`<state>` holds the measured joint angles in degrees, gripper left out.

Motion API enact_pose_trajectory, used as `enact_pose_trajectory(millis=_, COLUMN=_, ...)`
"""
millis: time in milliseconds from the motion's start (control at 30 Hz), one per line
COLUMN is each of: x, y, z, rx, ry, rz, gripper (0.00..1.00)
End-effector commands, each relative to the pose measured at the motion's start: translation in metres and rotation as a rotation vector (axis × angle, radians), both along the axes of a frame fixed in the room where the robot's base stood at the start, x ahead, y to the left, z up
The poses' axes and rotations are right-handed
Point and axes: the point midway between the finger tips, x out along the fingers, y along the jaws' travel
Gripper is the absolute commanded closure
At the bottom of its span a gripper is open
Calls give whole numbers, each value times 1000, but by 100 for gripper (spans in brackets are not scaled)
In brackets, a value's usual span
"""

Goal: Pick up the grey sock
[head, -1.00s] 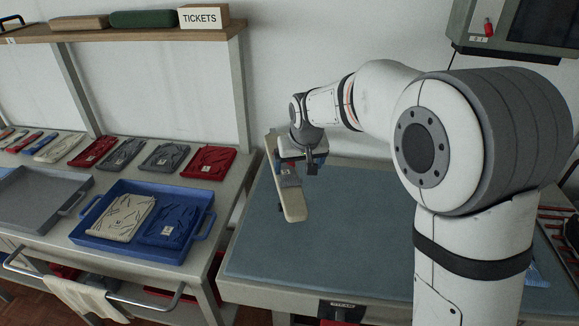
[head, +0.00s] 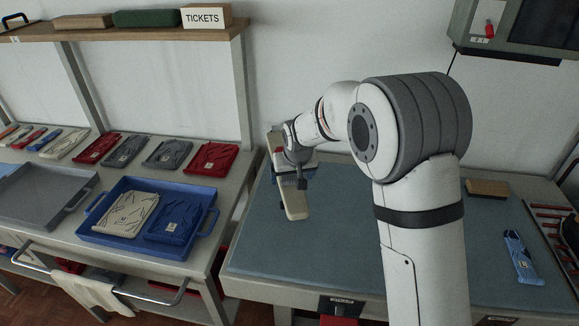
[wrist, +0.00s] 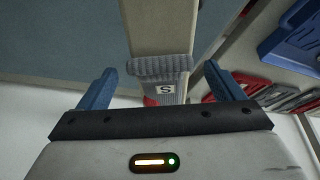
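The grey sock (wrist: 160,68) is ribbed, carries a white label with an S, and sits around a narrow beige board (wrist: 157,28). In the head view the board (head: 294,204) stands out over the blue-grey table top, and my gripper hides the sock. My gripper (wrist: 159,69) is open, its two blue fingers apart on either side of the sock, with a gap on each side. In the head view my gripper (head: 300,178) is at the board. The sock's lower end is partly hidden behind the gripper body.
To the left, a blue tray (head: 112,239) holds a beige and a blue folded garment. A row of folded garments (head: 167,154) lies behind it. A blue labelled item (head: 520,258) and a brown block (head: 487,187) lie on the right. The table's middle (head: 330,240) is clear.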

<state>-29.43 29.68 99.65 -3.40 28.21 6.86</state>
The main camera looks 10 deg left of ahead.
Motion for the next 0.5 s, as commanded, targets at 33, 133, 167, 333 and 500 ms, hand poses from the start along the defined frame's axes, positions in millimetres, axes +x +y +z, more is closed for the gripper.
enact_pose_trajectory(millis=33, x=0, y=0, z=0, rx=0, ry=0, rz=0, gripper=17)
enact_pose_trajectory(millis=133, x=0, y=0, z=0, rx=0, ry=0, rz=0, gripper=25)
enact_pose_trajectory(millis=167, x=0, y=0, z=0, rx=0, ry=0, rz=0, gripper=27)
enact_pose_trajectory(millis=333, x=0, y=0, z=0, rx=0, ry=1, rz=0, gripper=41)
enact_pose_trajectory(millis=500, x=-1, y=0, z=0, rx=-1, ry=1, rz=1, gripper=55)
